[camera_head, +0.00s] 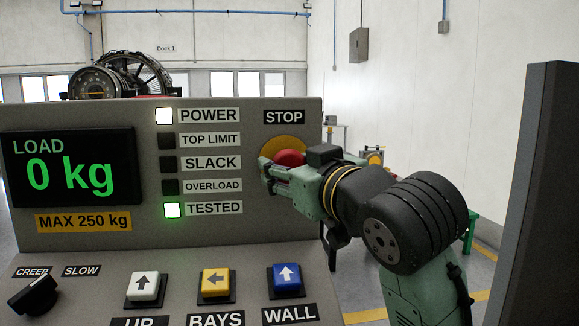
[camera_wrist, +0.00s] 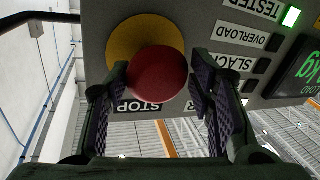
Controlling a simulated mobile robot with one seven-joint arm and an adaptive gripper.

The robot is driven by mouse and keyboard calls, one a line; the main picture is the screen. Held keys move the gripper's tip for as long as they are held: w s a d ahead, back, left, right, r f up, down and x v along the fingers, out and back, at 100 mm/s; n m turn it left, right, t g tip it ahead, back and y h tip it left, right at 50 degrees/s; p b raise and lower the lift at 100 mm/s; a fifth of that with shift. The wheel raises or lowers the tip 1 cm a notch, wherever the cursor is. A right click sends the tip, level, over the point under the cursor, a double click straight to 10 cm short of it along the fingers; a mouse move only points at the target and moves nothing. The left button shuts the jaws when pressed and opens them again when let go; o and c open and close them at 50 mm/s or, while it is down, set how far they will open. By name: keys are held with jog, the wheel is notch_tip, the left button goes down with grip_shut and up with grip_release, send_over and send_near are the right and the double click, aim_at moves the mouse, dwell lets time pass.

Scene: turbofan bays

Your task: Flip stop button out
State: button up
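The red stop button (camera_head: 289,158) sits on a round yellow plate (camera_head: 283,146) under the STOP label on the grey control panel (camera_head: 290,218). My gripper (camera_head: 268,178) is at the button, coming from the right, and partly covers it. In the wrist view the red button (camera_wrist: 156,74) lies between my two fingers (camera_wrist: 157,92), which stand apart on either side. The yellow plate (camera_wrist: 122,40) shows behind the button.
The panel display (camera_head: 70,170) reads 0 kg. The POWER lamp (camera_head: 164,116) and TESTED lamp (camera_head: 172,210) are lit. White, yellow and blue push buttons (camera_head: 287,279) and a black knob (camera_head: 33,293) are on the lower panel. A dark upright slab (camera_head: 545,190) stands at right.

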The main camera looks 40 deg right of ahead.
jog(key=o, duration=0.3)
jog(key=v, duration=1.2)
dwell(0.5)
